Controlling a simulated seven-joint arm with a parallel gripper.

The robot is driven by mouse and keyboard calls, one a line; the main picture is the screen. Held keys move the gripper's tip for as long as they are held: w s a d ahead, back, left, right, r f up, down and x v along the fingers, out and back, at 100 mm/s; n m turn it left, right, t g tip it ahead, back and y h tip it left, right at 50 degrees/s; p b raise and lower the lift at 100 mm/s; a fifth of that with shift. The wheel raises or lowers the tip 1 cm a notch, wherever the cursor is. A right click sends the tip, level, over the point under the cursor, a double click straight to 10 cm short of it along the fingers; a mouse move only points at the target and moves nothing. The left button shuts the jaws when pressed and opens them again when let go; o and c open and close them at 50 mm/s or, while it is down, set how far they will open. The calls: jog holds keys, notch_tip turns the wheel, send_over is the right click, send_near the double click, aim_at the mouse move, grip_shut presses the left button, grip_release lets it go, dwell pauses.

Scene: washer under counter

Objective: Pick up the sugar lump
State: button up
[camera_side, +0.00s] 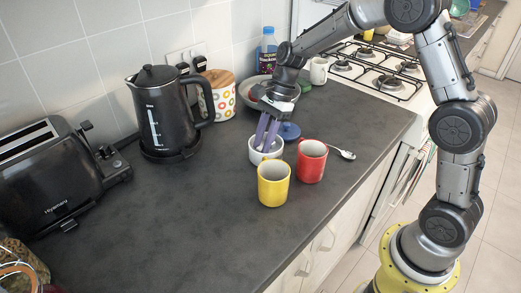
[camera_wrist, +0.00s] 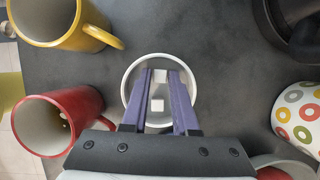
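A small white bowl (camera_side: 255,157) stands on the dark counter, left of a red mug. In the wrist view the bowl (camera_wrist: 128,92) holds two white sugar lumps, one (camera_wrist: 159,76) between my fingertips and one (camera_wrist: 157,105) lower in the picture. My gripper (camera_side: 262,146) points down with its purple fingertips inside the bowl. In the wrist view my gripper (camera_wrist: 160,73) is open, its fingers on either side of the upper lump with little room to spare. Whether they touch it is hard to tell. The bowl wall hides the lumps in the side view.
A yellow mug (camera_side: 273,185) and the red mug (camera_side: 311,162) stand close in front of the bowl. A spoon (camera_side: 342,153) lies to the right. A black kettle (camera_side: 162,115), toaster (camera_side: 50,180) and dotted canister (camera_side: 218,97) stand along the wall. The counter's front left is clear.

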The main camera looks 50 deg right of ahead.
grip_shut()
jog(key=shift+r, duration=0.1)
jog(key=shift+r, duration=0.5)
notch_tip(320, 180, up, 2)
jog(key=shift+r, duration=0.2)
jog(key=s+r, duration=0.4)
jog(key=r, duration=0.1)
jog(key=shift+s+d+r, duration=0.15)
jog(key=shift+s+d, duration=0.1)
jog(key=shift+s, duration=0.1)
jog(key=s+r, duration=0.4)
jog(key=s, duration=0.5)
jog(key=shift+s+d, duration=0.15)
jog(key=shift+d, duration=0.25)
